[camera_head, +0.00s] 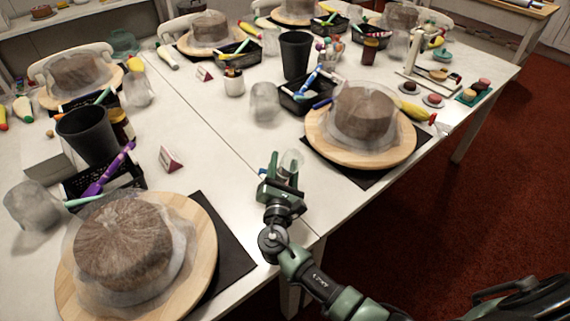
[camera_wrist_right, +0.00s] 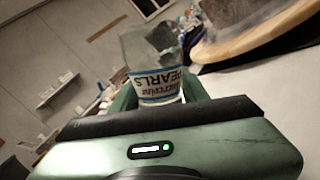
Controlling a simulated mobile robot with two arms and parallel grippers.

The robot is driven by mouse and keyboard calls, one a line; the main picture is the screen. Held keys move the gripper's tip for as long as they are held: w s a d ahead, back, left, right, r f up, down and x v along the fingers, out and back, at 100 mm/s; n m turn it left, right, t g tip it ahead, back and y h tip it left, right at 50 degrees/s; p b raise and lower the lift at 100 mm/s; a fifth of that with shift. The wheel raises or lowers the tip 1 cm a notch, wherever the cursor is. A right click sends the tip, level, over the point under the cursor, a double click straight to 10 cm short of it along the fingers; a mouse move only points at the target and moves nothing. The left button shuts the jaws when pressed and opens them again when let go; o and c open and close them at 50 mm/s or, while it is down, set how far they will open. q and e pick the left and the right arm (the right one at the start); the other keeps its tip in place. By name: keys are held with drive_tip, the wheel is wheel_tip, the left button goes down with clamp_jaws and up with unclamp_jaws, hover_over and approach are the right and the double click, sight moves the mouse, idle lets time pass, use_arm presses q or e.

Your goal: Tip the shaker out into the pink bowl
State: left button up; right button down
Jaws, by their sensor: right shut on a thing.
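The shaker (camera_head: 291,160) is a small clear container in my right gripper (camera_head: 283,174), just above the near edge of the white table. In the right wrist view the shaker (camera_wrist_right: 156,86) shows a white and blue label reading "PEARLS", with the lettering upside down in that picture. The green fingers of the right gripper are shut around it. I cannot tell what is left inside it. I see no pink bowl in either view. My left gripper is not in view.
A veiled brown cake on a wooden turntable (camera_head: 404,156) stands right of the right gripper; another turntable (camera_head: 205,235) is at lower left. A frosted glass (camera_head: 265,102) and a black tray (camera_head: 290,101) stand beyond. The table (camera_head: 225,165) between is mostly clear.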

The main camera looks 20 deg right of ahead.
drive_tip(key=shift+d+r+p, duration=0.2)
drive_tip(key=shift+r+p, duration=0.3)
drive_tip(key=shift+r, duration=0.15)
drive_tip(key=shift+a+f+b, duration=0.1)
drive_tip(key=shift+f+b, duration=0.5)
drive_tip(key=shift+b, duration=0.1)
drive_tip(key=shift+r, duration=0.15)
